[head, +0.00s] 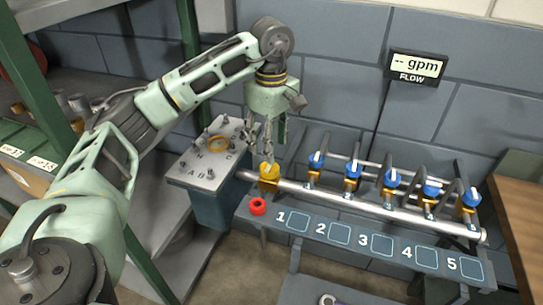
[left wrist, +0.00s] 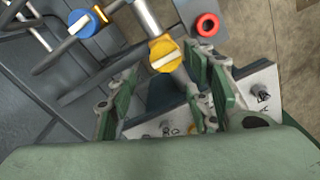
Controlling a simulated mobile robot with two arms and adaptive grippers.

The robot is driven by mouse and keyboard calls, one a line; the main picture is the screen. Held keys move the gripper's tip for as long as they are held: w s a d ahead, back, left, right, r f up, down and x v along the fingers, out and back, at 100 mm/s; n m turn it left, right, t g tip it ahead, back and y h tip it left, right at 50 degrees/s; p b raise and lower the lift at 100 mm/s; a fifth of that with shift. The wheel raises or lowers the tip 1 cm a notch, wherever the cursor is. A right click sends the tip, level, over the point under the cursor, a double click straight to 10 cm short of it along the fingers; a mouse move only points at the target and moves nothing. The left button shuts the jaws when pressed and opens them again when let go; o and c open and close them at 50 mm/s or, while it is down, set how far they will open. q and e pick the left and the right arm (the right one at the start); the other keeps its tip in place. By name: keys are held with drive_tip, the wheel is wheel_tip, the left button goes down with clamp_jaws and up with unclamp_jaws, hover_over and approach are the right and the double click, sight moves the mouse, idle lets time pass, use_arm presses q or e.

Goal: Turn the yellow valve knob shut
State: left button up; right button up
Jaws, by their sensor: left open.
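The yellow valve knob (head: 269,171) sits at the left end of the silver pipe (head: 350,197). My left gripper (head: 266,150) is above the knob, pointing down at it, with its fingers apart. In the left wrist view the yellow knob (left wrist: 165,53) shows a pale bar across its top, just beyond the open, empty fingers of the left gripper (left wrist: 165,92). I cannot tell whether the fingertips touch the knob. My right gripper is not in view.
Several blue valves (head: 352,170) line the pipe to the right. A red ring (head: 258,206) lies on the numbered shelf (head: 275,232). A grey box with a lettered top (head: 195,182) stands left of the knob. A flow display (head: 417,66) reads "-- gpm".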

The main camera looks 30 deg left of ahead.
use_arm(q)
wheel_tip(320, 180, up, 5)
drive_tip(key=shift+r, duration=0.1)
idle(0.7)
